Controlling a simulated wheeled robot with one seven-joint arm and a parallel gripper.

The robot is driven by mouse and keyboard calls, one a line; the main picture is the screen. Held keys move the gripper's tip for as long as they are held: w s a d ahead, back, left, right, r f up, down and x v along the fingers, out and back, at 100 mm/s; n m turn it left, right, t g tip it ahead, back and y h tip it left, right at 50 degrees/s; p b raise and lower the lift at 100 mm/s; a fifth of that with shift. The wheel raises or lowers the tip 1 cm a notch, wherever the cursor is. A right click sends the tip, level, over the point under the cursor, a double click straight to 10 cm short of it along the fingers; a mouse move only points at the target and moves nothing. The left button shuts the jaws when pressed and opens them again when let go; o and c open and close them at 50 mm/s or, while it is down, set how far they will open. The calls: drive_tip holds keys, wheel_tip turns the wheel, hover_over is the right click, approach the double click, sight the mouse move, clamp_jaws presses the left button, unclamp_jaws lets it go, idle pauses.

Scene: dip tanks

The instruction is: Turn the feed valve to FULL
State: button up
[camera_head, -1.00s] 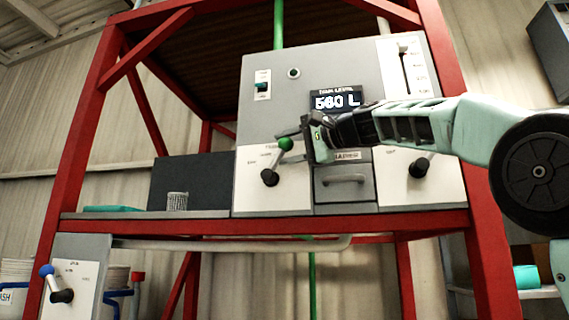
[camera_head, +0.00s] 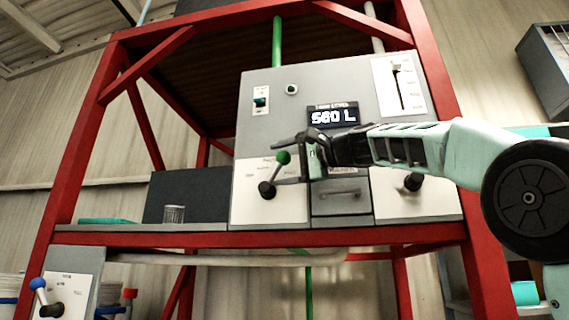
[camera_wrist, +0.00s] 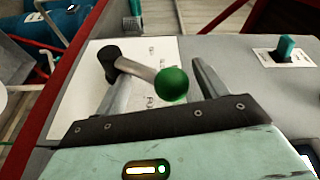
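A lever with a green ball (camera_head: 283,157) and a black hub (camera_head: 266,189) sits on a white plate at the left of the grey control panel. The lever points up and slightly right. The plate's labels are too small to read, so I cannot confirm this is the feed valve. My gripper (camera_head: 276,163) is at the lever, its fingers spread apart. In the wrist view, the green ball (camera_wrist: 171,84) and lever arm (camera_wrist: 136,68) lie between the open fingers. Whether a finger touches the lever, I cannot tell.
The display (camera_head: 333,115) reads 560 L. A drawer with a handle (camera_head: 340,196) is right of the lever, then a black knob (camera_head: 412,181). A teal switch (camera_head: 260,102) and slider (camera_head: 397,68) are above. A blue-ball lever (camera_head: 38,284) is lower left. Red posts (camera_head: 82,150) frame the panel.

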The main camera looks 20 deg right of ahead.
drive_tip(key=shift+s+d+r, duration=0.1)
drive_tip(key=shift+d+r, duration=0.05)
drive_tip(key=shift+s+d, duration=0.15)
drive_tip(key=b+v, duration=0.3)
drive_tip(key=v, duration=1.4)
drive_tip(key=shift+b, duration=0.4)
